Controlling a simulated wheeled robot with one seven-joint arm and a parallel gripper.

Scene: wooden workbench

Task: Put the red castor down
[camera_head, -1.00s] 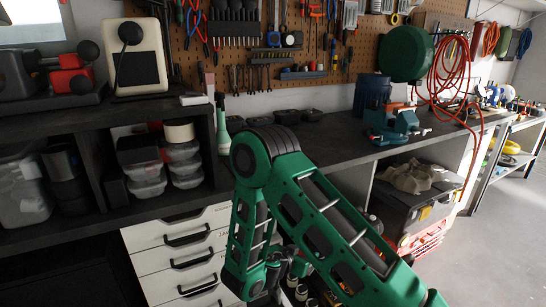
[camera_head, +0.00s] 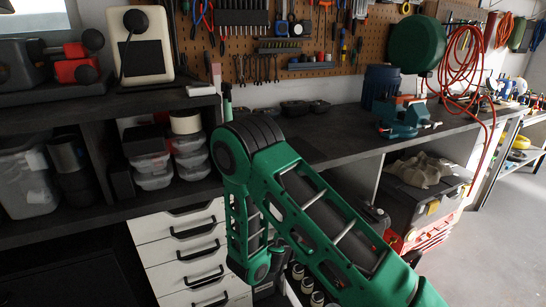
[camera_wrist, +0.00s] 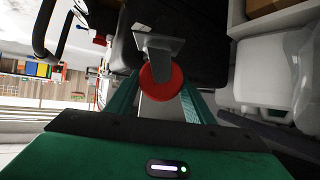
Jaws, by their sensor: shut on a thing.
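The red castor (camera_wrist: 160,84) shows in the wrist view as a round red wheel under a grey metal bracket (camera_wrist: 160,43). My gripper (camera_wrist: 160,92) is shut on it, with a green finger at each side of the wheel. The wheel's sides are partly hidden by the fingers. In the head view my green arm fills the middle and lower right, and neither the gripper nor the castor can be made out there.
The dark workbench top (camera_head: 335,140) has bare room in front of the pegboard (camera_head: 340,30). A teal vise (camera_head: 402,117) stands at its right. White drawers (camera_head: 185,250) and shelved clear tubs (camera_head: 152,170) lie below. In the wrist view a pale container (camera_wrist: 265,70) is at the right.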

